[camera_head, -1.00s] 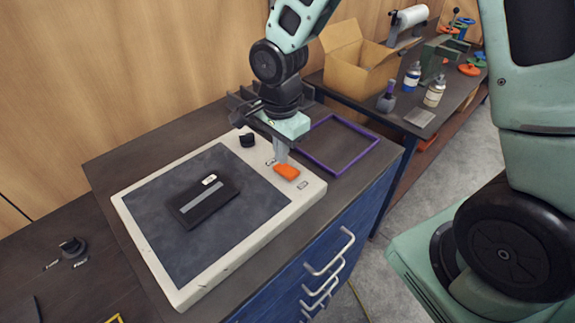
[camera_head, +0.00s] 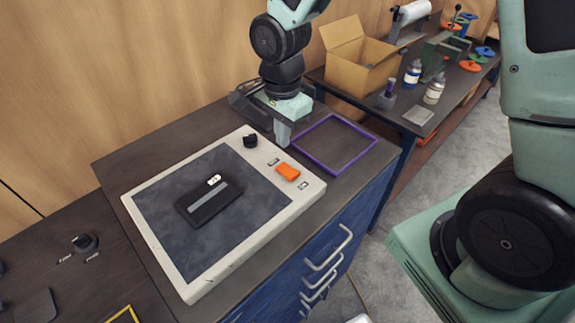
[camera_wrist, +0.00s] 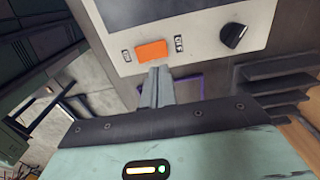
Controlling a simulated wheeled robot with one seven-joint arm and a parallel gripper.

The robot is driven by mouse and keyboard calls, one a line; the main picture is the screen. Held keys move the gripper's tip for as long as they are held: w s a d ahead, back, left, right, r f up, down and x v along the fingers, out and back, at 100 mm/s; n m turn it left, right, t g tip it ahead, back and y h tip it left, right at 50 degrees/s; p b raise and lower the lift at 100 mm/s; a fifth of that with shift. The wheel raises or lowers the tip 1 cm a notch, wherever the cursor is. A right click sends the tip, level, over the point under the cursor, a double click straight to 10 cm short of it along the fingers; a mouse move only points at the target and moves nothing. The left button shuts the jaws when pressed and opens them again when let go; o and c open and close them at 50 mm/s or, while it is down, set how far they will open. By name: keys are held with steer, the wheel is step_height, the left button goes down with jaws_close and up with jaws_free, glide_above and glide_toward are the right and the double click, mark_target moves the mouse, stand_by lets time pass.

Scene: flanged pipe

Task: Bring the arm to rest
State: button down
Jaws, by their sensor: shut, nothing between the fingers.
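My gripper (camera_head: 283,135) is shut and empty. It hangs above the bench between the purple frame and the back right edge of the white-rimmed panel. In the wrist view its closed fingers (camera_wrist: 157,85) point toward the orange rocker switch (camera_wrist: 152,51), with a gap that I cannot measure. The orange switch (camera_head: 288,172) sits on the rim of the panel (camera_head: 262,215), clear of the fingers in the head view. A black knob (camera_head: 250,140) stands on the same rim. A black plate with a grey strip (camera_head: 208,201) lies on the panel's dark surface.
A purple frame (camera_head: 352,167) lies right of my gripper. A dark stepped rack (camera_head: 246,100) stands behind it. A cardboard box (camera_head: 358,72) and bottles (camera_head: 433,91) are on the bench at the right. A wooden wall (camera_head: 120,70) closes the back.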

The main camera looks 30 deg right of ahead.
steer(key=s+a+n+b, duration=0.3)
steer(key=s+n+b, duration=0.1)
steer(key=s+n, duration=0.6)
steer(key=s+a+f+n+b, duration=0.1)
steer(key=s+a+n+b, duration=0.2)
steer(key=s+n, duration=0.7)
steer(key=shift+a+n+y+b, duration=0.15)
steer(key=shift+n+y+b, duration=0.15)
steer(key=shift+n+b, duration=0.8)
steer(key=shift+f, duration=0.1)
